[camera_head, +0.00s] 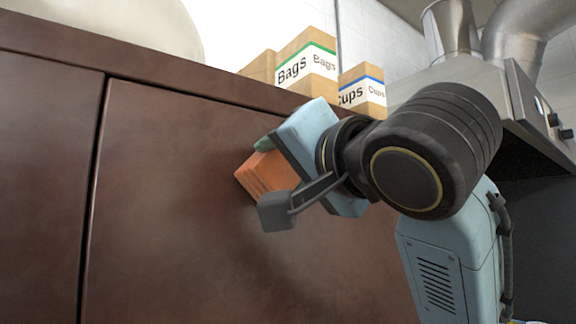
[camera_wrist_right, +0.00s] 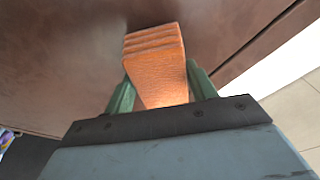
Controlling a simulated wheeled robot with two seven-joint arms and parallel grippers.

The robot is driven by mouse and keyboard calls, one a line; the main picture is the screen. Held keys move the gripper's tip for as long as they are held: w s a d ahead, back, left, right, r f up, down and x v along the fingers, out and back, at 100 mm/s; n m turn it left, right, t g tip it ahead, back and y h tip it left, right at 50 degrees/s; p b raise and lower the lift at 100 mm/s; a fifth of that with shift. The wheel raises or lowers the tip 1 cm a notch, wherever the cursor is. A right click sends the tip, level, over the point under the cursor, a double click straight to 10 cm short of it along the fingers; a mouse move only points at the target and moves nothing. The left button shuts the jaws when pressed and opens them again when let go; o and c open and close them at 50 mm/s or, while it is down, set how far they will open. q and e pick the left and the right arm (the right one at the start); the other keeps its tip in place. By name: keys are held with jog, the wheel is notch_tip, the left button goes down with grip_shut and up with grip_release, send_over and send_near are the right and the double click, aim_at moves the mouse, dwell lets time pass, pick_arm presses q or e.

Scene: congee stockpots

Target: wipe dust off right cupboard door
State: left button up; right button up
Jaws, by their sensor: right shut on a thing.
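The right cupboard door (camera_head: 170,190) is a dark reddish-brown panel that fills the middle of the head view. Hazy, paler dust patches show on its lower middle part. My right gripper (camera_head: 268,162) is shut on an orange ribbed sponge (camera_head: 266,174). The sponge is at the door's upper right area and seems to touch its surface. In the right wrist view the sponge (camera_wrist_right: 155,62) sits between the two green fingers, its ribbed end against or very near the brown door (camera_wrist_right: 60,60). My left gripper is in neither view.
Cardboard boxes marked Bags (camera_head: 304,65) and Cups (camera_head: 362,92) stand on top of the cupboard. A large pale rounded vessel (camera_head: 120,22) is at the upper left. A metal hood (camera_head: 480,85) is at the right. The left door (camera_head: 40,180) lies beyond a vertical gap.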

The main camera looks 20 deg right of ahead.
jog(key=shift+d+r+b+v, duration=0.15)
jog(key=shift+b+v, duration=0.35)
jog(key=shift+v, duration=0.9)
jog(key=shift+d+r+b+v, duration=0.15)
jog(key=shift+b+v, duration=0.3)
jog(key=shift+v, duration=1)
jog(key=shift+w, duration=0.1)
jog(key=b+v, duration=0.1)
jog(key=v, duration=0.2)
jog(key=shift+d+r+b, duration=0.15)
jog(key=shift+r+b, duration=0.05)
jog(key=shift+b, duration=0.1)
jog(key=shift+w, duration=0.1)
jog(key=r+p+x, duration=0.1)
jog(key=x, duration=0.5)
jog(key=shift+w+a, duration=0.25)
jog(key=shift+a, duration=0.2)
jog(key=shift+x, duration=1)
